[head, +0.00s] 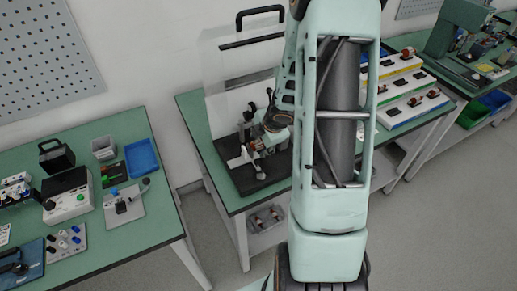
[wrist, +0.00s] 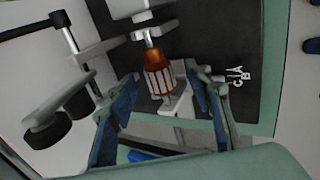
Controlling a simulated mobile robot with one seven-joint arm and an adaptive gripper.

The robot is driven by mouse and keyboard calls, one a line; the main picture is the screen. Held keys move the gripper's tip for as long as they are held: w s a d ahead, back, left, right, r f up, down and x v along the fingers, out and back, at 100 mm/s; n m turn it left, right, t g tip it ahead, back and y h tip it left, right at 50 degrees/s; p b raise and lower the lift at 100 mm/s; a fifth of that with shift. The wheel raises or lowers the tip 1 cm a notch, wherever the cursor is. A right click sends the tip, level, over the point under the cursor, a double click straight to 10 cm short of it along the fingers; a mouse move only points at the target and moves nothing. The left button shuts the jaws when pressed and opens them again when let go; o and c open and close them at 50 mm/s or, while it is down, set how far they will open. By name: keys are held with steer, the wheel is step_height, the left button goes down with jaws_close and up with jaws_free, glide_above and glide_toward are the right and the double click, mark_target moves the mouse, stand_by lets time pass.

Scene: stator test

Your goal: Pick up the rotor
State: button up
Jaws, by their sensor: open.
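The rotor (wrist: 157,78), with a copper-orange end and red and white stripes, sits in the test stand (wrist: 268,68), which has a black base plate and light metal holders. Its shaft runs up to a holder at the top, and a white support is beside its lower end. My gripper (wrist: 161,76) is open, with one blue-grey finger on each side of the rotor and visible gaps between. In the head view the rotor (head: 256,144) is small and partly hidden around my gripper (head: 263,146), over the stand on the middle table.
A clear shield with a black handle (head: 260,12) stands behind the stand. A black knob (wrist: 47,129) on a rod is left of my gripper. The left table (head: 118,128) holds a blue tray (head: 142,158) and devices. White racks with rotor-like parts (head: 408,82) stand at the right.

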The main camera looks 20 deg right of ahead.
steer(key=shift+w+f, duration=0.35)
steer(key=shift+f, duration=0.25)
steer(key=shift+r, duration=0.1)
steer(key=shift+c, duration=0.2)
jaws_close()
steer(key=shift+r, duration=0.1)
